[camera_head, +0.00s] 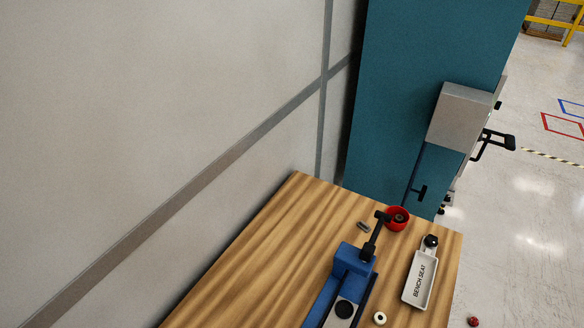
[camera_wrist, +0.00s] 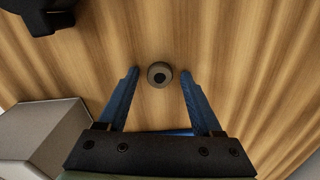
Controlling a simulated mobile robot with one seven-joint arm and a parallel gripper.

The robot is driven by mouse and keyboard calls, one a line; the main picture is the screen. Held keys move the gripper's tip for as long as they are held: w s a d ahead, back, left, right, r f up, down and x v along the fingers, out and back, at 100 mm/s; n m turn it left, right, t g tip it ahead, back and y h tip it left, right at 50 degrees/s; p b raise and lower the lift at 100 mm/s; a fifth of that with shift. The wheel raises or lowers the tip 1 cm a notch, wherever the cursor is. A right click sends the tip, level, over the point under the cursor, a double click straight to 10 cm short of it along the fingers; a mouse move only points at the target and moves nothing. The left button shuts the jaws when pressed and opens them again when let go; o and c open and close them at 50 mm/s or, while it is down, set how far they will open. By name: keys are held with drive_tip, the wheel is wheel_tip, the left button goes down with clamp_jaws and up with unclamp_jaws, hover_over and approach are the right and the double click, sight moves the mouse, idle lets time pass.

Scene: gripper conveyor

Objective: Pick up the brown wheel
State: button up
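In the wrist view a small round wheel (camera_wrist: 159,75), greyish tan with a dark centre, lies on the wooden table. My gripper (camera_wrist: 158,80) is open, and its two blue fingers stand apart on either side of the wheel. The wheel sits between the fingertips with a gap on both sides; nothing is held. In the head view a small pale wheel with a dark centre (camera_head: 380,318) lies near the bottom edge; I cannot tell if it is the same one. My gripper cannot be made out in the head view.
A blue vise-like device (camera_head: 350,262) with a black handle stands on the table (camera_head: 270,250). A white tray marked "BENCH SEAT" (camera_head: 409,295) and a red bowl (camera_head: 390,222) are on the right. A grey box (camera_wrist: 45,130) and a black object (camera_wrist: 40,18) flank the wrist view's left.

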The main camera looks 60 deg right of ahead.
clamp_jaws()
drive_tip(key=shift+r, duration=0.15)
wheel_tip(320, 180, up, 10)
idle(0.8)
drive_tip(key=shift+b, duration=0.3)
